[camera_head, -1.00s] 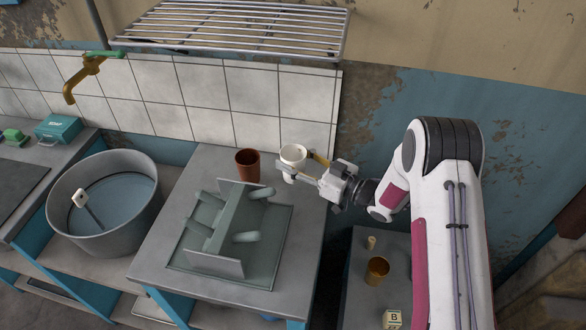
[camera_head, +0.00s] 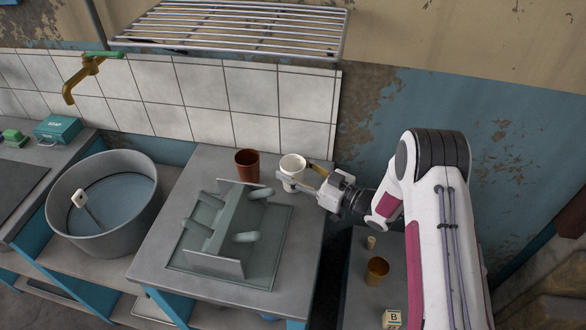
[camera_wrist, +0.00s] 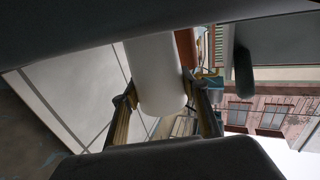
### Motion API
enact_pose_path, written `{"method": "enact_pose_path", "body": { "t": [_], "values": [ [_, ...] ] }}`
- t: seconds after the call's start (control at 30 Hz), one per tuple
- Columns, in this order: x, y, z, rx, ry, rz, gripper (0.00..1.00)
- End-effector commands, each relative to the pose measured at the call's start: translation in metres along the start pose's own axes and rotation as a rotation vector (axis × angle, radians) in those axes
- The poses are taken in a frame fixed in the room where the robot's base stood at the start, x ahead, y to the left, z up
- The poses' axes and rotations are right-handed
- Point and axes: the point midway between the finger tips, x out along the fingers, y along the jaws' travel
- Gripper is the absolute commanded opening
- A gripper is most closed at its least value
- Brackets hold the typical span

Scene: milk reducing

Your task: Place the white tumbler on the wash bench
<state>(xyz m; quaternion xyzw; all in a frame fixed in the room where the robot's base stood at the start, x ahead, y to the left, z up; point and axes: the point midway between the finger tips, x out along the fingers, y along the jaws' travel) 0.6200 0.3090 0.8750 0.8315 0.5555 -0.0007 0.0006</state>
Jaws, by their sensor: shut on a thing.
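The white tumbler (camera_head: 292,166) is upright at the back right of the grey wash bench (camera_head: 170,228), beside a brown cup. My gripper (camera_head: 300,175) reaches in from the right and is shut on the tumbler. In the wrist view the tumbler (camera_wrist: 157,75) sits between my two fingers (camera_wrist: 163,106), one on each side. I cannot tell whether its base touches the bench top, as the gripper partly covers its lower part.
A brown cup (camera_head: 247,165) stands just left of the tumbler. A grey-green rack with pegs (camera_head: 215,258) fills the bench's middle. A wire shelf (camera_head: 235,28) hangs above. A round basin (camera_head: 110,235) is at left. An amber cup (camera_head: 377,270) and a lettered block (camera_head: 391,319) stand at lower right.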

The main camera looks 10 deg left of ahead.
Motion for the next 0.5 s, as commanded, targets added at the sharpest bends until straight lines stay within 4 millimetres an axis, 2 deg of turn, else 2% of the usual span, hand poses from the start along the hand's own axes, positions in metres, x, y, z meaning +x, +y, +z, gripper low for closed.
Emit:
{"method": "enact_pose_path", "body": {
  "t": [0.4, 0.43, 0.5],
  "values": [
    [0.0001, 0.0001, 0.0023, 0.0, 0.001, 0.0, 0.21],
    [0.0, 0.0001, 0.0027, 0.0, 0.001, 0.0, 0.46],
    [0.0001, 0.0001, 0.0024, 0.0, 0.001, 0.0, 0.6]
  ]
}}
